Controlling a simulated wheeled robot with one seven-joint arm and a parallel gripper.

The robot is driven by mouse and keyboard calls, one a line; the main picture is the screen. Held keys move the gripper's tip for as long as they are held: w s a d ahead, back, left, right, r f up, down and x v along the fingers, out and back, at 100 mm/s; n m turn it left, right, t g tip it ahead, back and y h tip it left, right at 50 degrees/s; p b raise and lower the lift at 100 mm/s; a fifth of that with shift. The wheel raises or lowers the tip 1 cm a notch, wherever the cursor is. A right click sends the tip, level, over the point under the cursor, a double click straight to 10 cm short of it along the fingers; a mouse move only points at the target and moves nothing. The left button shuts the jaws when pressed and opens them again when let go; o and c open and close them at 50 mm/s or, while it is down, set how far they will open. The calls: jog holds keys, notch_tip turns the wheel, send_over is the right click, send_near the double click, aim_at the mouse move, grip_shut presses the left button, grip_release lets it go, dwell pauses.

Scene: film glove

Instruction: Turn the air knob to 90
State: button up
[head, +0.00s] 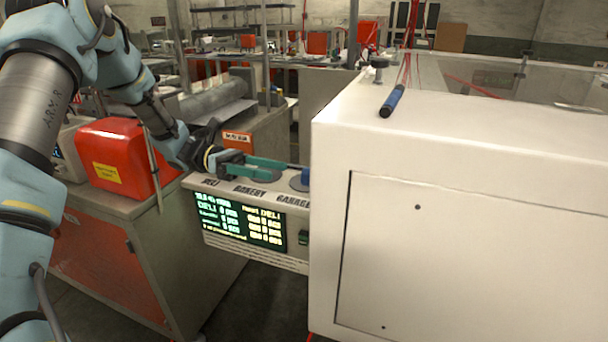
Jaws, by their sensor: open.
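My gripper (281,171) has teal fingers and is open, above the top of a pale control box (222,190) left of the white cabinet. A blue round part (299,182) sits on that box just right of the fingertips, partly hidden by the cabinet edge. I cannot tell whether it is the air knob, and no dial marking is readable. The gap between fingers and blue part looks small; contact cannot be told. A dark knob-like fitting (379,66) stands on the cabinet's top rear edge. The box's front has a lit display (240,220) with green and yellow text.
The large white cabinet (450,190) fills the right side, with a blue-handled tool (392,101) on top. A red box (115,158) stands on a bench at left. Metal rollers and a brown cabinet (262,130) lie behind the gripper. Dark floor shows below.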

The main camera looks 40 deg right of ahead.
jog(key=p+x, duration=0.2)
jog(key=x, duration=0.5)
jog(key=shift+s, duration=0.1)
jog(key=shift+c, duration=0.2)
grip_shut()
